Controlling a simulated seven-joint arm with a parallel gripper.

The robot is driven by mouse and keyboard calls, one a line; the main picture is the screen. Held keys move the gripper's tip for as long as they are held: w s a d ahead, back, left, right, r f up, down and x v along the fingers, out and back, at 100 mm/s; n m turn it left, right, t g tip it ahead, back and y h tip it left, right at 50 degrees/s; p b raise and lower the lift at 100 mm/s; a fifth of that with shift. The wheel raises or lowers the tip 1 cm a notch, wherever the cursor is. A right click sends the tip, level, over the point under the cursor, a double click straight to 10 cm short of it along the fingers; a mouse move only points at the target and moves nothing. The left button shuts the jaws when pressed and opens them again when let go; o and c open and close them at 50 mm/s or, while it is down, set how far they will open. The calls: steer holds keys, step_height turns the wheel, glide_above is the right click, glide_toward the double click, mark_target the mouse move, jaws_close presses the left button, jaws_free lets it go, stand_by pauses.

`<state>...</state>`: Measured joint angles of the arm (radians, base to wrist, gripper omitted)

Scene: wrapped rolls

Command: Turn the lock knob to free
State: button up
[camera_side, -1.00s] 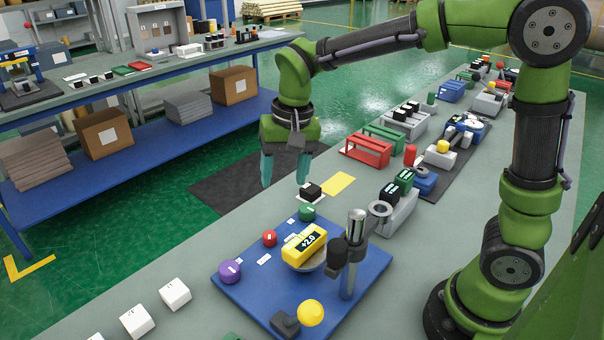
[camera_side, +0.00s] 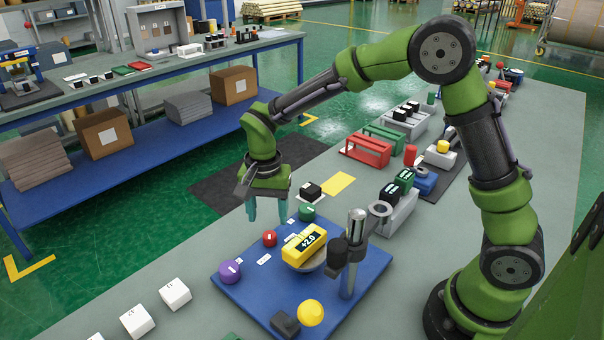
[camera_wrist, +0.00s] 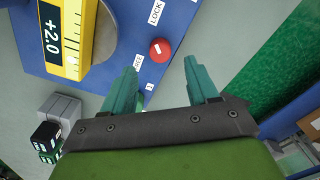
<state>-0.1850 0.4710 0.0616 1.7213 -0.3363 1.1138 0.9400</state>
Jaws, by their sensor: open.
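The lock knob is a small red round knob (camera_side: 270,238) on a blue plate (camera_side: 240,285). In the wrist view the red knob (camera_wrist: 161,50) carries a short white mark, with a LOCK label (camera_wrist: 155,12) above it and a partly hidden label, seemingly FREE (camera_wrist: 138,61), at lower left. My gripper (camera_side: 268,221) points down above the plate's far-left edge, just behind and above the knob. In the wrist view my gripper (camera_wrist: 162,68) has its fingers apart and empty, with the knob just past the fingertips. It does not appear to touch the knob.
A yellow box reading +2.0 (camera_side: 303,247) stands close right of the knob. A purple ball (camera_side: 230,271), a green knob (camera_side: 307,212) and a grey post (camera_side: 348,270) with a black head are also on the plate. White cubes (camera_side: 174,293) lie at front left.

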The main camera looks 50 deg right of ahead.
mark_target(269, 234)
steer(key=shift+f, duration=2.7)
steer(key=c, duration=1)
steer(key=shift+c, duration=0.2)
